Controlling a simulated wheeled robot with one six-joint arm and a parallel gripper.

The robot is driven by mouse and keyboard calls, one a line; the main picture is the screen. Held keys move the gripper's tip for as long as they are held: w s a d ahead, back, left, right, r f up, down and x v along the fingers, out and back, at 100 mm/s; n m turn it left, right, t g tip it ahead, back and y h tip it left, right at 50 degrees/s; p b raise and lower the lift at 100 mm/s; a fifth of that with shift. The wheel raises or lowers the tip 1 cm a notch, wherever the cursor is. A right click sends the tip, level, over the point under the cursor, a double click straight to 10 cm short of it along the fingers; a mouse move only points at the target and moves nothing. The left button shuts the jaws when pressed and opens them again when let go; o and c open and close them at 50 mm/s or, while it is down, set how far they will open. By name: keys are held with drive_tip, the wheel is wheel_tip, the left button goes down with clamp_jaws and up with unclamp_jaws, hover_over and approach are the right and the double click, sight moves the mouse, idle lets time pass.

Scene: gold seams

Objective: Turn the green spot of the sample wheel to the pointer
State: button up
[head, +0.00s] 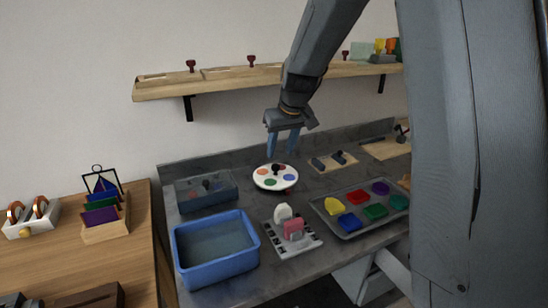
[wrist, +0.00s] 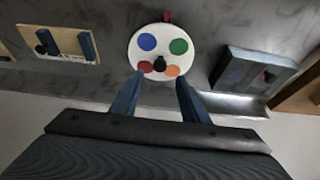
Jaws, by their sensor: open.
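The sample wheel (head: 262,178) is a white disc with coloured spots and a black knob (wrist: 160,64), standing on the grey bench. In the wrist view the wheel (wrist: 161,32) shows the green spot (wrist: 179,47) at upper right, blue at upper left, red at lower left and orange at lower right. The red pointer (wrist: 167,16) is at the wheel's top edge there, between blue and green, nearer green. My gripper (head: 281,155) is open and empty above the wheel. In the wrist view its fingertips (wrist: 160,76) lie either side of the knob, with no contact visible.
A blue bin (head: 215,272) and a grey-blue box (head: 205,206) stand left of the wheel. A tray (head: 352,232) of coloured pieces lies right, and a stamp-like stand (head: 300,247) is in front. A wooden shelf (head: 230,74) runs behind my arm.

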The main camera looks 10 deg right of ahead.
sight(276, 166)
drive_tip(key=x, duration=0.7)
drive_tip(key=shift+w+f+p, duration=0.1)
drive_tip(key=shift+f+p, duration=0.25)
clamp_jaws()
